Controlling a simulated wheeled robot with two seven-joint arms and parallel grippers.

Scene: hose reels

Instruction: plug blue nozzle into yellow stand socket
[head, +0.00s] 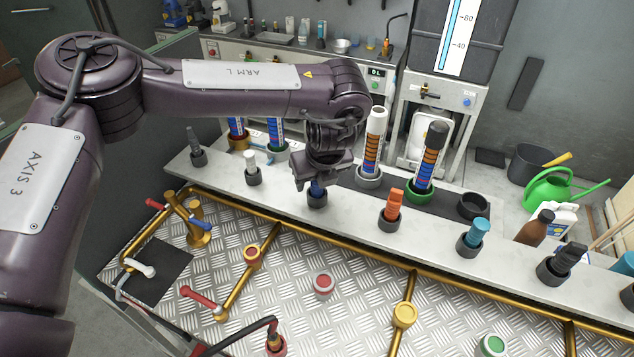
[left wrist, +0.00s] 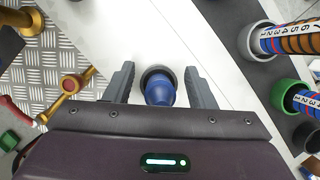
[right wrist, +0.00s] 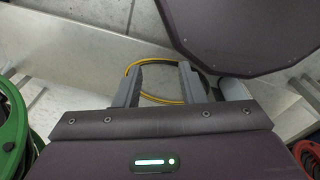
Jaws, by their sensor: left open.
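The blue nozzle (head: 317,190) stands in a dark cup on the white shelf, mostly hidden beneath my left gripper (head: 316,178) in the head view. In the left wrist view the blue nozzle (left wrist: 160,90) sits in its dark round cup between the open fingers of my left gripper (left wrist: 160,86), with gaps on both sides. My right gripper (right wrist: 160,84) is open and empty in the right wrist view. A yellow round fitting (head: 404,315) is on a brass pipe on the metal plate; I cannot tell if it is the yellow stand socket.
An orange nozzle (head: 394,204) and a teal nozzle (head: 474,234) stand in cups to the right. In the right wrist view, a yellow hoop (right wrist: 165,98) lies beyond the fingers.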

